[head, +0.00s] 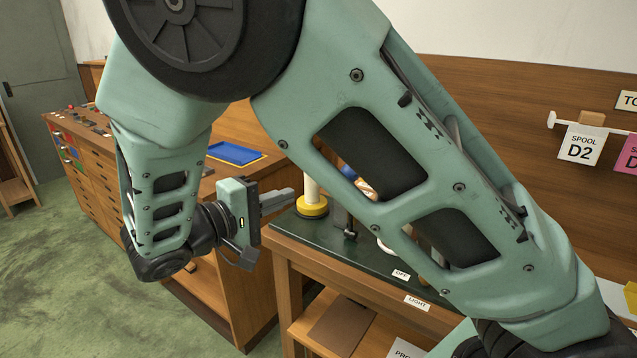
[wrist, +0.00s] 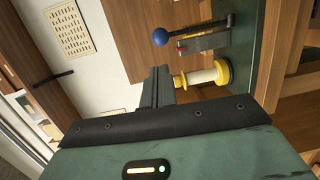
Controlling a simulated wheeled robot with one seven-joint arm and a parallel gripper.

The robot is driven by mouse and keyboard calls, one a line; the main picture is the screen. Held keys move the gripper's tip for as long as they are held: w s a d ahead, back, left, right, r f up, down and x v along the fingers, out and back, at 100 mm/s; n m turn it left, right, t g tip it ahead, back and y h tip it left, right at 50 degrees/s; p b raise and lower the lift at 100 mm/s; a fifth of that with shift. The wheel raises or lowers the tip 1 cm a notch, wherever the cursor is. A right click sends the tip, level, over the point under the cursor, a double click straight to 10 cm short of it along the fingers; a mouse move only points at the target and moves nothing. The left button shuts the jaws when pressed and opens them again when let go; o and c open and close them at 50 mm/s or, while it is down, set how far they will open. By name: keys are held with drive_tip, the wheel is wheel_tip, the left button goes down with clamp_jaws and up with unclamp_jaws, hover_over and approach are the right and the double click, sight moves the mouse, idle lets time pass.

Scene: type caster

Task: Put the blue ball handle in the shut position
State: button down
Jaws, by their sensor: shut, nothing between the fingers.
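The blue ball handle (wrist: 160,36) shows in the wrist view on the end of a dark rod, beyond my fingertips and above them in the picture. A grey block (wrist: 205,43) with a small red tip lies beside the rod. In the head view only a bit of the blue ball (head: 348,171) shows behind my arm, and the rest is hidden. My gripper (head: 290,194) is shut and empty beside the bench's left end. Its closed fingers also show in the wrist view (wrist: 157,78), apart from the ball.
A white post on a yellow round base (head: 312,206) stands on the dark green bench top (head: 296,228), close beyond my fingers. A blue tray (head: 235,153) lies on the wooden cabinet behind. Labels OFF (head: 401,274) and LIGHT (head: 418,303) mark the bench front. The green floor at left is open.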

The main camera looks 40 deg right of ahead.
drive_tip(key=w+d+f+p, duration=0.1)
drive_tip(key=w+d+p, duration=0.1)
drive_tip(key=d, duration=1.1)
drive_tip(key=shift+d+p, duration=0.25)
drive_tip(key=shift+p, duration=0.2)
drive_tip(key=shift+w+d+r+y+p, duration=0.3)
drive_tip(key=shift+d+y, duration=0.15)
drive_tip(key=shift+d, duration=0.25)
drive_tip(key=shift+w+d+r+y+p, duration=0.15)
drive_tip(key=shift+d+r+y, duration=0.1)
drive_tip(key=shift+d+y, duration=0.3)
drive_tip(key=shift+d, duration=0.1)
